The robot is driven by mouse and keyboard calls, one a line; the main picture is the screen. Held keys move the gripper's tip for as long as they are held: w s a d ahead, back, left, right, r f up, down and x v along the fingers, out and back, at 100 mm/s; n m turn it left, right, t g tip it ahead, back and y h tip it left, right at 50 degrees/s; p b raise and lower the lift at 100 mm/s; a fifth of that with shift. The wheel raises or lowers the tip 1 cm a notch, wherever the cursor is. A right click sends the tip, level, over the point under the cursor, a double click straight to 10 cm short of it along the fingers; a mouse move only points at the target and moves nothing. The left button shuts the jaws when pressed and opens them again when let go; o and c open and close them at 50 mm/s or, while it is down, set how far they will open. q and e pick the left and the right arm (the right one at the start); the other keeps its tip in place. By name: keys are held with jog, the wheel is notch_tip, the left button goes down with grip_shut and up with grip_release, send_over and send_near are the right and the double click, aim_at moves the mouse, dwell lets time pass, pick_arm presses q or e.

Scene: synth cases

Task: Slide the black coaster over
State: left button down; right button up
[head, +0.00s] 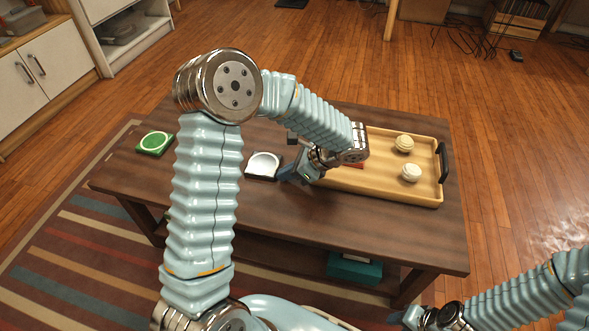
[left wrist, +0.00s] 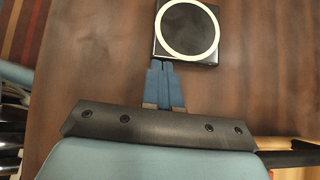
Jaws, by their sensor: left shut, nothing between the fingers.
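The black coaster (head: 263,166) lies flat on the dark wooden table, left of my left gripper in the head view. It is square with a pale ring on top, and in the left wrist view the coaster (left wrist: 187,30) is at the top, just beyond the fingertips. My left gripper (head: 286,175) is shut and empty, low over the table at the coaster's right side. Its blue fingertips (left wrist: 162,64) are at the coaster's near edge; I cannot tell whether they touch it. My right gripper (head: 411,317) is at the bottom right of the head view, its fingers unclear.
A green coaster (head: 155,142) lies near the table's left end. A wooden tray (head: 376,188) with black handles holds two pale round items (head: 404,143) and something red, partly behind my left arm. The table (head: 330,222) is bare along its front.

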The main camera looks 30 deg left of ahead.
pick_arm(q)
jog(key=shift+a, duration=0.1)
jog(key=s+a, duration=0.1)
jog(key=a, duration=0.5)
jog(key=s+a+p, duration=0.1)
jog(key=a, duration=0.5)
jog(key=s+a, duration=0.1)
jog(key=a, duration=0.4)
jog(key=shift+s+a, duration=0.3)
jog(key=shift+a, duration=0.1)
